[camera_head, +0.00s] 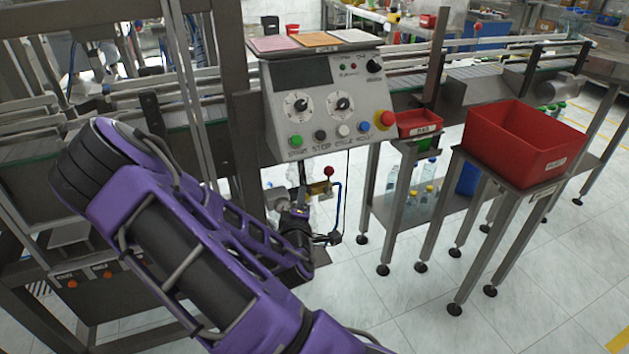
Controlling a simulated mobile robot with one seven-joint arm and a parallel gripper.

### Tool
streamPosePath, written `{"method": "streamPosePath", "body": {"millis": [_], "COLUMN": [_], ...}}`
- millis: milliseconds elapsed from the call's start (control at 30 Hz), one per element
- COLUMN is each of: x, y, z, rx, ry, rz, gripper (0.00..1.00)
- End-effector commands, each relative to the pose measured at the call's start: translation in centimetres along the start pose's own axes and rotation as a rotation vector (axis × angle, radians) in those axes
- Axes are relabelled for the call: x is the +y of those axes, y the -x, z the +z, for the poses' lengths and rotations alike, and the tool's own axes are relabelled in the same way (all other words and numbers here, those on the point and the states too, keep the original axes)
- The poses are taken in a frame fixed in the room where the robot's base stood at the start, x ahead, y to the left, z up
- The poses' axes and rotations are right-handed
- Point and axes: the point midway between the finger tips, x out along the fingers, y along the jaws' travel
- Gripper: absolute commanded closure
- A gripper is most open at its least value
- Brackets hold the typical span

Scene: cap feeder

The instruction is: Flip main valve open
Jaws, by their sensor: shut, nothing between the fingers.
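The main valve assembly stands low under the control box, with a red ball knob (328,171) on top and a blue line (338,208) running down its right side. I cannot tell which part is the main valve's handle or how it is set. My purple arm crosses the left and lower picture, and its far end reaches down to the valve's pipework. My gripper (302,214) is small and dark there, close beside the fittings and below the red knob. It is shut and holds nothing that I can see. Contact with the valve cannot be made out.
The grey control box (288,112), with dials, coloured buttons and a red emergency button (384,120), overhangs the valve. A large red bin (520,143) and a small red tray (419,123) stand on metal stands to the right. The tiled floor (400,310) is clear at front right.

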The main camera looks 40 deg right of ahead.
Motion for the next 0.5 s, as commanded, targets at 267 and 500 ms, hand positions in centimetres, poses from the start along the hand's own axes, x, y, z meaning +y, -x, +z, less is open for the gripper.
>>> {"method": "streamPosePath", "body": {"millis": [267,500], "x": [0.0,0.0], "y": [-4.3,-9.4], "z": [0.1,0.1], "rx": [-0.001,0.000], "ry": [-0.002,-0.001], "rz": [0.004,0.003], "gripper": [1.00,1.00]}}
